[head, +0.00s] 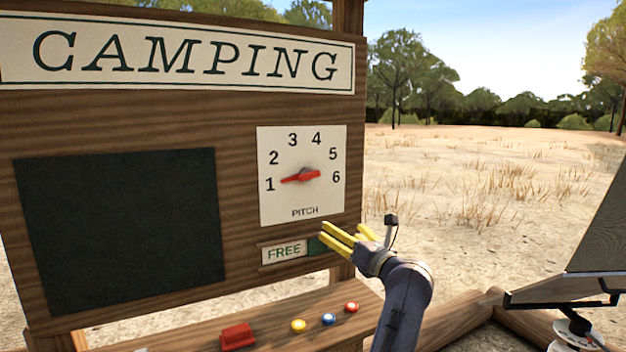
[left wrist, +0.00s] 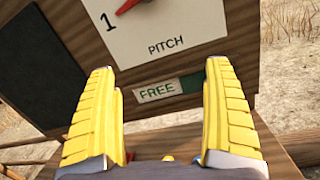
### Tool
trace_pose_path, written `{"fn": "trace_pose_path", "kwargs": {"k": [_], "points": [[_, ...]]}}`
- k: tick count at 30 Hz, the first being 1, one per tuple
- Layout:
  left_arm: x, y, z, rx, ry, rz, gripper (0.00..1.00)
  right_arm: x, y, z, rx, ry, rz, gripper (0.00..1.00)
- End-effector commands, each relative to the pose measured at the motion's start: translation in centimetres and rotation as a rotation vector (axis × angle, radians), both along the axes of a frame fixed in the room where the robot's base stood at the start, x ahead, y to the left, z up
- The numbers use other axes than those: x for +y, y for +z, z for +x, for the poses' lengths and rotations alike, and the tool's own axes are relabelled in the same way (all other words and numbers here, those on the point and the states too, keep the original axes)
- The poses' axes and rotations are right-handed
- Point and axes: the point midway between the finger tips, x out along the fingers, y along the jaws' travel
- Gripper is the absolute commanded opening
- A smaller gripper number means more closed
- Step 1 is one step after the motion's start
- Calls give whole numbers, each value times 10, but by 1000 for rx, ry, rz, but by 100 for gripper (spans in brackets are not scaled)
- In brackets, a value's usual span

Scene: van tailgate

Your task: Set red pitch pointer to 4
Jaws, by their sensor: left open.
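The red pitch pointer (head: 300,176) is mounted on the white pitch dial (head: 268,208), numbered 1 to 6. Its narrow end points left, towards 1. In the left wrist view, part of the pointer (left wrist: 127,6) shows at the top edge near the 1, and the lower part of the dial (left wrist: 195,38) is in sight. My left gripper (head: 341,232) is open, with yellow fingers apart and nothing between them. It is below and to the right of the dial, in front of the FREE sign; its fingers also show in the left wrist view (left wrist: 160,68).
The FREE sign (head: 284,252) with a green patch sits under the dial. A dark panel (head: 120,230) fills the board's left. On the ledge below are a red block (head: 237,336) and yellow (head: 298,326), blue (head: 328,319) and red (head: 351,307) buttons. Open air lies right of the board.

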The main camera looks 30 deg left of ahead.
Motion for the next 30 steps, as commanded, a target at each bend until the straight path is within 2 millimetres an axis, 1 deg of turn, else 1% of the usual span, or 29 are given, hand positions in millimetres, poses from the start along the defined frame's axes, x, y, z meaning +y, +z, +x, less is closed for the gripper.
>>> {"fn": "trace_pose_path", "kwargs": {"k": [1, 3, 6, 10, 15, 20, 23, 30], "points": [[3, 25, 1, -59, -8, -53, 85, 0, 0, 0, 0, 0, 0, 44], [8, 51, 0, -127, -18, -122, 85, 0, 0, 0, 0, 0, 0, 44], [12, 80, 0, -205, -37, -203, 85, 0, 0, -1, 1, 0, 0, 44], [14, 106, -2, -273, -58, -275, 85, 0, 0, -3, 3, -1, 0, 44], [17, 120, -2, -312, -70, -316, 85, 0, 0, -6, 6, -1, 0, 44], [28, 122, 4, -317, -71, -320, 85, 0, 0, -6, 6, -1, 0, 44], [40, 122, 11, -317, -70, -320, 85, 0, 0, -6, 7, -1, 0, 44], [78, 122, 34, -314, -69, -317, 85, 0, 0, -6, 7, -1, 0, 44]]}}
